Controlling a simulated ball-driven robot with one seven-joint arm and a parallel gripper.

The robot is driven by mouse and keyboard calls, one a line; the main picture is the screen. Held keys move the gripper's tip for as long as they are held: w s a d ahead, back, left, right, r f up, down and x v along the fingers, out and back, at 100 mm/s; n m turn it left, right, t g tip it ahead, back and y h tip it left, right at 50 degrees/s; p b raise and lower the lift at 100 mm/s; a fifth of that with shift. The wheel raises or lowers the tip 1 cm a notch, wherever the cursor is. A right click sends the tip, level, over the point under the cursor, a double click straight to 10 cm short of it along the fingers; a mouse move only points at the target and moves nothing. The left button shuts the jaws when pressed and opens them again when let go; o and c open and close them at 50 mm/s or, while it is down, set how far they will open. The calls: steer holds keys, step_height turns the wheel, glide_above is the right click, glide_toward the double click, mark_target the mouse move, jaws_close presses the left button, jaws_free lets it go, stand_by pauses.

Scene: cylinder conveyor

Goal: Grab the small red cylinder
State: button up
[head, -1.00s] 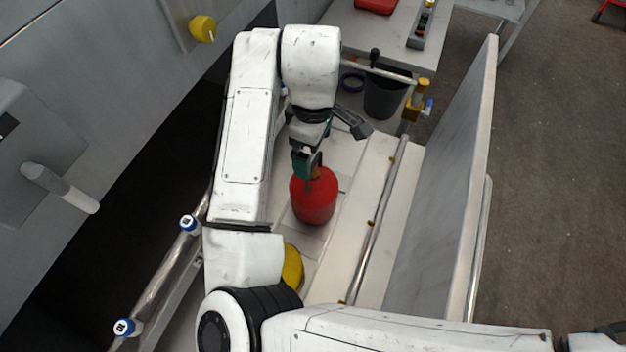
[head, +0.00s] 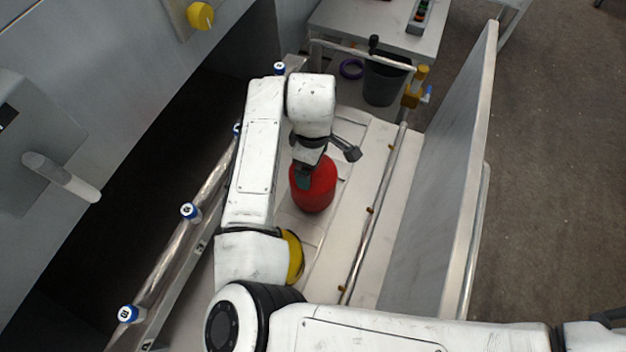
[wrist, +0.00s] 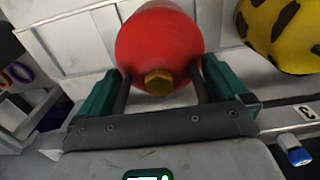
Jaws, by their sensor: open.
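My gripper (wrist: 160,88) is open, with one dark green-tipped finger on each side of the valve end. In the head view my gripper (head: 304,178) is right at the cylinder's upper left. I cannot tell whether the fingers touch it.
A yellow cylinder with black patches (wrist: 283,32) lies close to the right in the wrist view; my arm partly hides it in the head view (head: 293,258). A metal rail (head: 372,215) and tall grey panel (head: 436,190) bound the right side. A dark bin (head: 384,82) stands beyond.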

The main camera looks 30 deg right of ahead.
steer(key=shift+c, duration=0.4)
steer(key=c, duration=1.7)
steer(key=shift+c, duration=0.2)
